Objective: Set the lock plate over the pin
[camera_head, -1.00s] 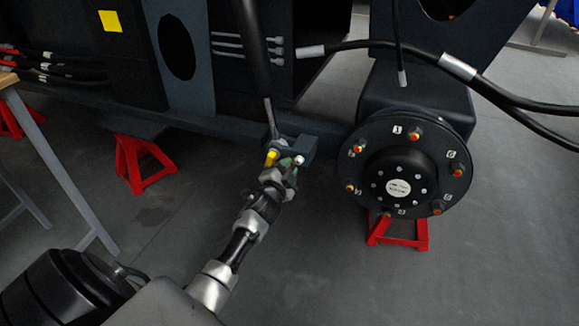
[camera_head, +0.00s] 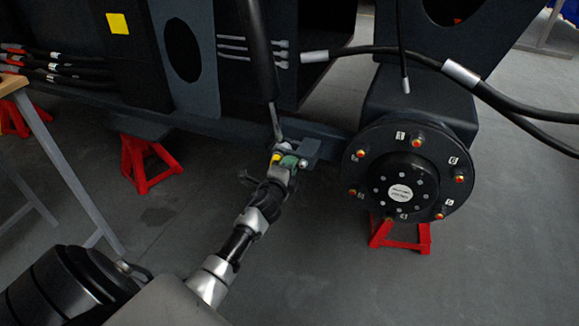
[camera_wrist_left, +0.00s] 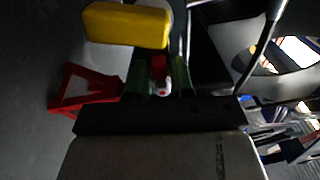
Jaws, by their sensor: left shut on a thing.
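My left gripper (camera_head: 285,166) is at the bracket (camera_head: 309,149) under the lower end of the grey cylinder rod. It is shut on a small part, which I take to be the lock plate (camera_wrist_left: 159,68). In the left wrist view a red and white piece shows between the green finger parts; the plate's outline is mostly hidden. My right gripper is not in view.
The black wheel hub (camera_head: 408,225) with orange-tipped studs is right of the gripper. Red stands (camera_head: 146,163) support the chassis. Black hoses (camera_head: 515,108) cross at right. A table (camera_head: 62,165) is at far left. Floor below the gripper is clear.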

